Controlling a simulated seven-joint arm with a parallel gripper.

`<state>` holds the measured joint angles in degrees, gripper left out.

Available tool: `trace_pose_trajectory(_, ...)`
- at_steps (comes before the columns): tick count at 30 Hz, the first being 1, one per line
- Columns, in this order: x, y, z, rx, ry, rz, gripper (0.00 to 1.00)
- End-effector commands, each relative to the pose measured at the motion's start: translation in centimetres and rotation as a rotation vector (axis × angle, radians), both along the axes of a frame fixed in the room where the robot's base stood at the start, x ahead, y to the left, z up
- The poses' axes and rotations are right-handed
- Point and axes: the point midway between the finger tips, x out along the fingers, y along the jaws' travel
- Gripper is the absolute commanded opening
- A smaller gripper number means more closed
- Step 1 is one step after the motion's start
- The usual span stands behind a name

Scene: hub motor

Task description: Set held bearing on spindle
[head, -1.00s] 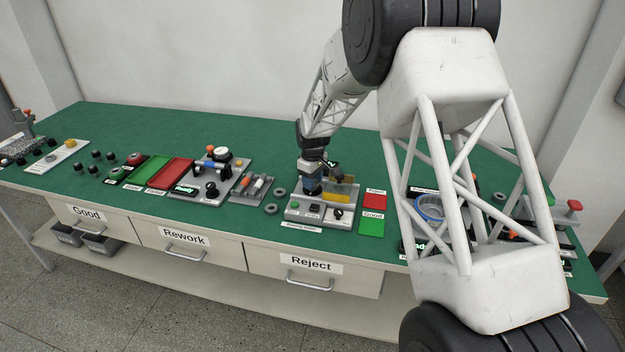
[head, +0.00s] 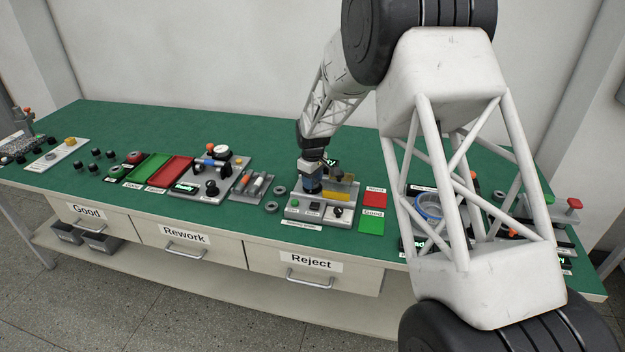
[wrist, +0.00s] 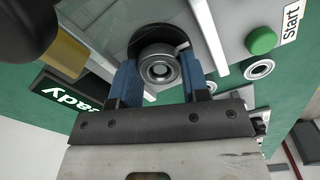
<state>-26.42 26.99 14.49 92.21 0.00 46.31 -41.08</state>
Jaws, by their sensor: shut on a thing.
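In the wrist view my gripper (wrist: 160,78) is shut on a metal ring bearing (wrist: 160,70), one blue finger on each side. The bearing sits over a dark round part of the tester. A small round end shows in the bearing's centre, and I cannot tell whether the bearing is around the spindle or just above it. In the head view my gripper (head: 311,186) is low over the grey tester (head: 320,211). The bearing is hidden there.
Two loose bearings (head: 271,207) lie left of the tester. A red pad (head: 374,199) and a green pad (head: 372,223) lie right of it. A yellow plate (head: 336,196) stands close beside my gripper. A green Start button (wrist: 262,41) is on the tester. Drawers (head: 312,265) are below.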

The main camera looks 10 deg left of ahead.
Motion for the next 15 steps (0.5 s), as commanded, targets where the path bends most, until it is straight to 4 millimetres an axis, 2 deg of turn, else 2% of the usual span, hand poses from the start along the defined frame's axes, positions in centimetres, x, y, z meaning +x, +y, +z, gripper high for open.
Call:
trace_pose_trajectory(9,0.0,0.0,0.0,0.0,0.0,0.0,0.18)
trace_pose_trajectory(10,0.0,0.0,0.0,0.0,0.0,0.0,0.47)
trace_pose_trajectory(15,0.0,0.0,0.0,0.0,0.0,0.0,0.72)
